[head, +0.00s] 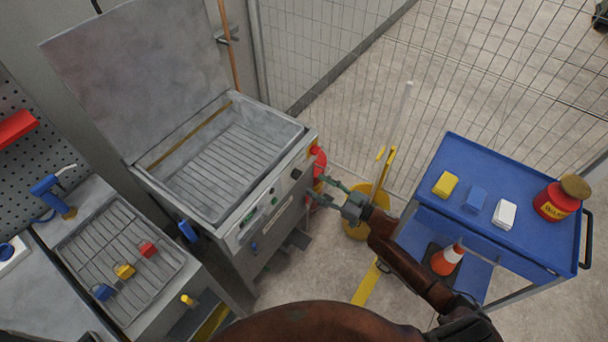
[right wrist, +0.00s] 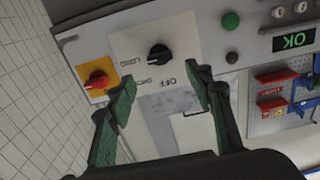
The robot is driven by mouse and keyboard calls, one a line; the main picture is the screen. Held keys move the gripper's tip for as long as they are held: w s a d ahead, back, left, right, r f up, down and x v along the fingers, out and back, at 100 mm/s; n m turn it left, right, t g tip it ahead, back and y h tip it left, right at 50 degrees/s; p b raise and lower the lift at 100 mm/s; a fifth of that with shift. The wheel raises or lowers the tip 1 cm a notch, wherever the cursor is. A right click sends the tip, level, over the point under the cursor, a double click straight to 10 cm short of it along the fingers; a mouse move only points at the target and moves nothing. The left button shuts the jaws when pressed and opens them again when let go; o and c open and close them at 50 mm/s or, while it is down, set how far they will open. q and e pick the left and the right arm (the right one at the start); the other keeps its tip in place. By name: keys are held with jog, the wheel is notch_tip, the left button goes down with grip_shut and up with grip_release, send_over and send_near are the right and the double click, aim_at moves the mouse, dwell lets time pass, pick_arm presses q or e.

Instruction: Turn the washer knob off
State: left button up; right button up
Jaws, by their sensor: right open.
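The washer (head: 235,225) stands open with its lid (head: 135,70) raised. In the right wrist view a black knob (right wrist: 160,57) sits on a white plate marked with OFF, SHORT and a third label. I cannot tell which label it points to. My right gripper (head: 322,190) is beside the washer's front right corner. In the right wrist view its green-padded fingers (right wrist: 162,90) are open and empty. The knob is between and beyond the fingertips, apart from them. My left gripper is not in view.
A red knob on a yellow plate (right wrist: 97,80) is left of the black knob. A green button (right wrist: 231,21) and an OK display (right wrist: 293,38) are to its right. A yellow bucket (head: 357,225) and blue cart (head: 510,180) stand right of the washer.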

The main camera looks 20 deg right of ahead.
aim_at(300, 176)
jog(key=b+x, duration=0.1)
jog(key=x, duration=0.6)
jog(key=shift+w+a, duration=0.25)
jog(key=shift+w, duration=0.05)
jog(key=c, duration=1.2)
